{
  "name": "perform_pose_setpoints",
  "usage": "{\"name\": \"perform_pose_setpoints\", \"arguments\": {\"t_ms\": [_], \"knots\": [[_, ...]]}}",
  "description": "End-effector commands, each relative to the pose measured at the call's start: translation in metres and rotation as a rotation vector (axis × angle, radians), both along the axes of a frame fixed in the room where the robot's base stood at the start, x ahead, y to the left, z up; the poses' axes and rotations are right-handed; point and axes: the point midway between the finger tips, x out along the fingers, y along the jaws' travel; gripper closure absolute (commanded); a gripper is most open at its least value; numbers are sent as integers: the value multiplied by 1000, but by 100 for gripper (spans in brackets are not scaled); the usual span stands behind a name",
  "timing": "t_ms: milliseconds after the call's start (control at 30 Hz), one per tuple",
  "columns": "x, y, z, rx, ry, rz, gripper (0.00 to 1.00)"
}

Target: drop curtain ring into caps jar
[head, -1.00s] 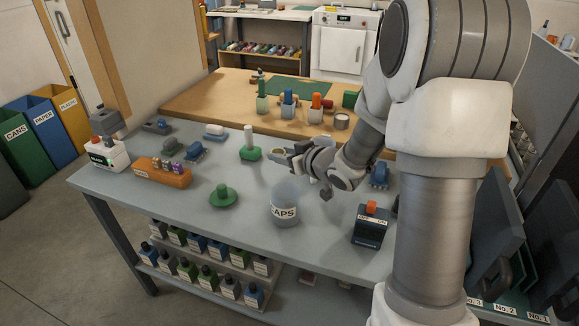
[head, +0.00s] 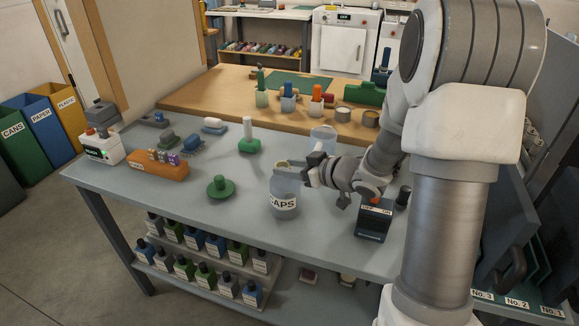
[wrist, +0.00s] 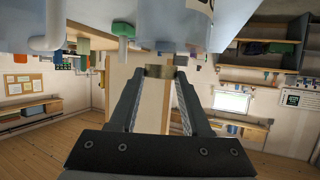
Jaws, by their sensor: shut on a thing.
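The caps jar (head: 284,204) is a translucent grey-blue jar with a white label, standing upright near the front of the grey bench. My gripper (head: 290,166) is at the jar's top in the head view, coming from the right. It is shut on the curtain ring (head: 282,164), a small brass-coloured band. In the wrist view the ring (wrist: 160,71) sits between the fingertips (wrist: 160,76). Part of the labelled jar (wrist: 198,5) shows at the top of the wrist view. I cannot tell whether the ring is directly over the jar's opening.
A black switch box (head: 374,220) stands right of the jar and a green knobbed disc (head: 221,188) to its left. A clear container (head: 323,138) is behind my gripper. A green stand with a white post (head: 248,138) is further back.

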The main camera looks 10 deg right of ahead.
Motion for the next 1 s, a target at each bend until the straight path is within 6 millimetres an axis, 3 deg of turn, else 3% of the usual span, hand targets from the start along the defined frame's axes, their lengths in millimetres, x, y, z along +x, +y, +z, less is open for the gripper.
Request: {"name": "perform_pose_setpoints", "arguments": {"t_ms": [100, 467, 500, 667, 1000], "knots": [[0, 0, -15, 0, 0, 0, 100], [0, 0, -17, 0, 0, 0, 100], [0, 0, -17, 0, 0, 0, 49], [0, 0, -17, 0, 0, 0, 20], [-1, -1, -16, 0, 0, -1, 17]]}}
